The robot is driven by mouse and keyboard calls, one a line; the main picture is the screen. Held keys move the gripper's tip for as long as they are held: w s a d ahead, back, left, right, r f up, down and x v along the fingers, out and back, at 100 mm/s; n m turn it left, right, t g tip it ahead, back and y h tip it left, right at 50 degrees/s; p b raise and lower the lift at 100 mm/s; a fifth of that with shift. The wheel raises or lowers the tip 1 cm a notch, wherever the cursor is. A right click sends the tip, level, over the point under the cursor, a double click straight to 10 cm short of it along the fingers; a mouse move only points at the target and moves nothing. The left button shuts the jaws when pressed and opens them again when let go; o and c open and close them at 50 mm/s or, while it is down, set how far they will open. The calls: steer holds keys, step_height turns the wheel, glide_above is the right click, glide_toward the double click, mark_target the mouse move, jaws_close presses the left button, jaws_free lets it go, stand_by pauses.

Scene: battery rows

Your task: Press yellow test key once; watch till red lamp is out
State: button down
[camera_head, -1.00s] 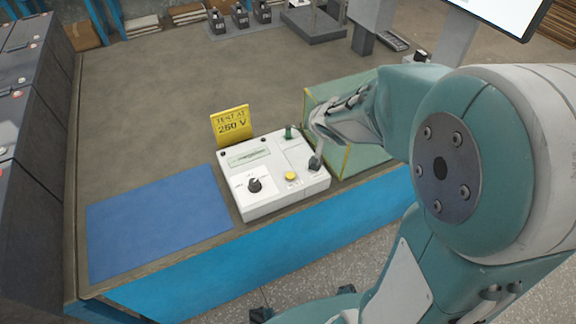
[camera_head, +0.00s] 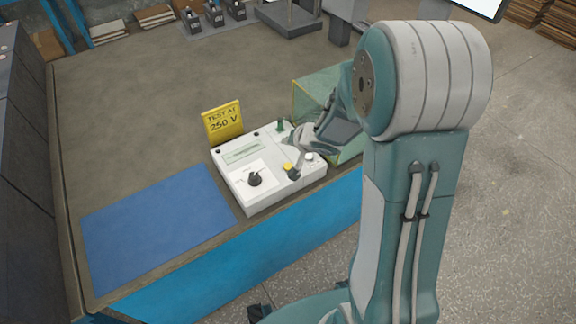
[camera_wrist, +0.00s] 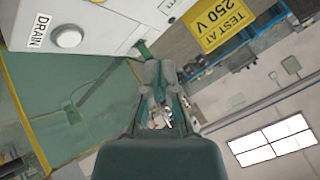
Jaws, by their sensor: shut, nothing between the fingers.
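The white tester box (camera_head: 228,183) sits on the bench, with a black dial (camera_head: 255,179) and a pale display strip (camera_head: 243,151). The yellow test key (camera_head: 287,167) is on its front right part. No lit red lamp can be made out in either view.
A white DRAIN button (camera_wrist: 68,39) is on the box. A green post (camera_head: 280,126) stands at its back edge. A yellow "TEST AT 250 V" sign (camera_head: 223,122) stands behind. A clear green-tinted case (camera_head: 313,91) is to the right, a blue mat (camera_head: 155,225) to the left.

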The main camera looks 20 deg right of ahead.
mark_target(289, 167)
steer(key=f, duration=0.6)
steer(key=shift+d+f, duration=0.2)
steer(key=shift+f, duration=0.7)
steer(key=shift+a+f, duration=0.15)
steer(key=shift+a, duration=0.1)
steer(key=shift+d, duration=0.15)
steer(key=shift+f, duration=0.35)
steer(key=shift+f, duration=0.45)
stand_by(0.8)
steer(key=shift+s+r, duration=0.1)
steer(key=shift+r, duration=0.75)
